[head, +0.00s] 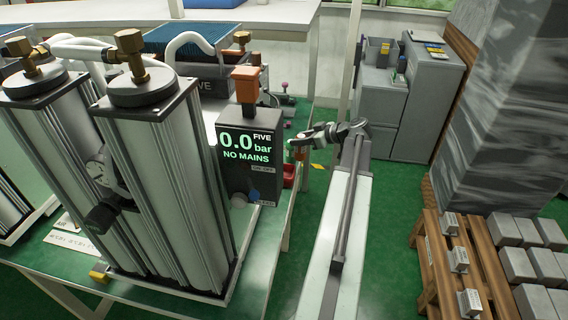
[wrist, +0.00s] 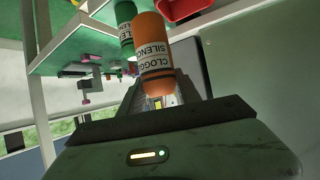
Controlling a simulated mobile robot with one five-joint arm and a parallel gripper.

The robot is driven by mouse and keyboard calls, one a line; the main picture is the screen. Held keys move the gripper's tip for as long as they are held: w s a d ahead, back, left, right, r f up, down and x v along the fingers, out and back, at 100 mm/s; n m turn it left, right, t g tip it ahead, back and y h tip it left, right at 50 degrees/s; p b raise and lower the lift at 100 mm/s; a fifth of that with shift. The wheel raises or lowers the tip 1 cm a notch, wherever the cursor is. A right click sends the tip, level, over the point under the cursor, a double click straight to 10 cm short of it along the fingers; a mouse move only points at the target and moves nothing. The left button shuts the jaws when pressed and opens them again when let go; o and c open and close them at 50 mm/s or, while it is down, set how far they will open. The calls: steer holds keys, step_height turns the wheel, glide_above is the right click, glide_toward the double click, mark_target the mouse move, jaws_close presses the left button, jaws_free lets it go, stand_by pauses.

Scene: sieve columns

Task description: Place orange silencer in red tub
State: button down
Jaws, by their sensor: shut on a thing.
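The orange silencer (wrist: 153,60), a cylinder with a white label reading "CLOGGED SILENCER" and dark bands, is in my gripper (wrist: 156,92) in the wrist view. My gripper is shut on its lower end in that view. In the head view my gripper (head: 302,145) is off the bench's right edge, with a small orange part of the silencer (head: 299,154) showing. The red tub (head: 289,175) is on the bench edge, below and left of my gripper, partly hidden by the control box. Its red wall shows at the top of the wrist view (wrist: 186,9).
A green labelled cylinder (wrist: 125,22) is behind the orange silencer. The control box (head: 247,150) reads 0.0 bar, NO MAINS, beside tall silver columns (head: 160,170). Grey cabinets (head: 425,100) stand behind; a pallet with grey blocks (head: 460,260) is at right. Green floor (head: 393,220) is clear between.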

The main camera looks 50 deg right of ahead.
steer(key=w+a, duration=0.1)
steer(key=a, duration=0.6)
steer(key=f+b, duration=0.7)
steer(key=shift+w+d+f+b, duration=0.15)
steer(key=shift+w+f+b, duration=0.1)
steer(key=shift+b, duration=0.05)
steer(key=shift+r, duration=0.25)
steer(key=shift+f, duration=0.2)
steer(key=c, duration=0.8)
jaws_free()
steer(key=shift+c, duration=0.2)
steer(key=shift+r, duration=0.1)
